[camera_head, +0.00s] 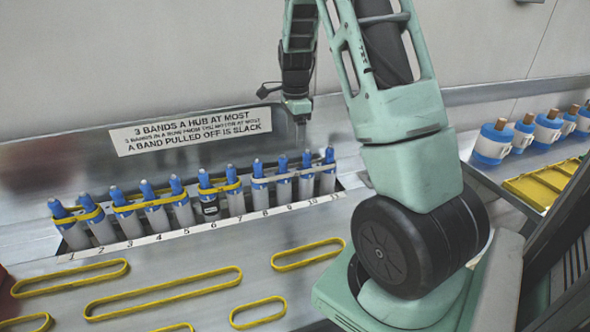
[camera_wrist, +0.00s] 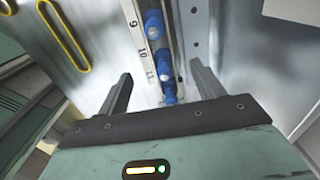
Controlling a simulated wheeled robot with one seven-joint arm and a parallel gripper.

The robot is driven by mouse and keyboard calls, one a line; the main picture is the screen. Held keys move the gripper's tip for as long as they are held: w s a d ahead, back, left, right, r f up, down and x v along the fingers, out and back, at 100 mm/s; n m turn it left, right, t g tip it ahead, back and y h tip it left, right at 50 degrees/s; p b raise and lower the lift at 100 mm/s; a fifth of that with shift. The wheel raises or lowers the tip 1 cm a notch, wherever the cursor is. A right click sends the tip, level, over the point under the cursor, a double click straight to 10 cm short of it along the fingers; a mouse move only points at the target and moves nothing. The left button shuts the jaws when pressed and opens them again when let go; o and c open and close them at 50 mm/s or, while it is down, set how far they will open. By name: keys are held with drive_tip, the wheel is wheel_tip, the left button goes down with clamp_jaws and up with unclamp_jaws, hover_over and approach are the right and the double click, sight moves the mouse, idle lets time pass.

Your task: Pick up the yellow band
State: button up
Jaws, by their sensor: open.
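Several yellow bands are in view, and I cannot tell which one is meant. Loose oval yellow bands lie flat on the metal table, one at the right (camera_head: 308,254), one long in the middle (camera_head: 163,292), one at the left (camera_head: 70,278). My gripper (camera_head: 301,125) is open and empty, pointing down over the right end of the hub row. In the wrist view its fingers (camera_wrist: 160,88) stand apart on both sides of hubs 10 and 11, and a loose band (camera_wrist: 65,35) lies left.
The numbered hub row (camera_head: 190,212) stands in a slot in the table. A sign (camera_head: 190,130) is on the back wall. My arm hides part of the table there.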

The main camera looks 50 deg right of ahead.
wheel_tip(320, 180, down, 10)
drive_tip(key=p, duration=0.1)
drive_tip(key=shift+w+a+p, duration=0.15)
drive_tip(key=shift+a+p, duration=0.15)
drive_tip(key=c, duration=1.1)
